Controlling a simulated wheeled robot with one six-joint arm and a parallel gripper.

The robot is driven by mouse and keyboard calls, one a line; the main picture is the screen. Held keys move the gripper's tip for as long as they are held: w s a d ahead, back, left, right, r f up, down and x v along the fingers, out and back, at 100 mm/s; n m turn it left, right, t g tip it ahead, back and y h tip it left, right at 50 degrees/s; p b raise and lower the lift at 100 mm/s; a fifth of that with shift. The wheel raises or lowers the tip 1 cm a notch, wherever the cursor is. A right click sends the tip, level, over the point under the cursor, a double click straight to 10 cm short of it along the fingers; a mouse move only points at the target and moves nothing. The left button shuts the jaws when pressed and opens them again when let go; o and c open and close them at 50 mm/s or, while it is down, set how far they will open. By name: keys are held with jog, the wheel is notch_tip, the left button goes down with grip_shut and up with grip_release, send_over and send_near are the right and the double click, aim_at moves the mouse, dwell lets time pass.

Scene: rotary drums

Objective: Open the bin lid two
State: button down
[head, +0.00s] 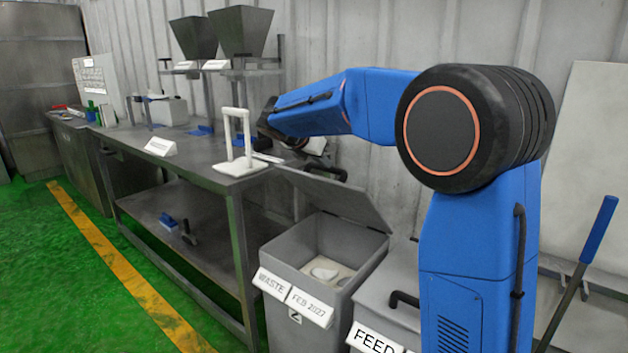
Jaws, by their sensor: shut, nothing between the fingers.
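The grey waste bin (324,237) stands at lower middle in the head view, with a small "2" label on its front. Its grey lid (340,200) is raised and leans back from the rear edge, so the bin is open. A dark handle (326,171) shows at the lid's upper edge. Pale pieces (325,274) lie inside. My gripper (295,145) is at the end of my blue arm, above and behind the raised lid. It is shut with nothing in it. Its fingertips are hard to make out, and I cannot tell whether it touches the lid.
A second bin (376,298) labelled "FEED" stands to the right, partly behind my arm. A metal table (213,178) with a white stand (238,143) is to the left. A blue-handled tool (600,228) leans at right. Green floor is clear at left.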

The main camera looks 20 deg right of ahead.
jog(key=w+d+r+g+y, duration=0.1)
jog(key=w+d+r+y, duration=0.1)
jog(key=w+d, duration=0.5)
jog(key=w+d+r+g+y, duration=0.2)
jog(key=w+d, duration=0.5)
jog(key=d, duration=0.6)
jog(key=shift+w+d+r, duration=0.35)
jog(key=shift+r, duration=0.4)
jog(key=shift+a+r, duration=0.1)
jog(key=v, duration=1.2)
jog(key=shift+r, duration=0.45)
jog(key=shift+s+r, duration=0.1)
jog(key=shift+s, duration=0.05)
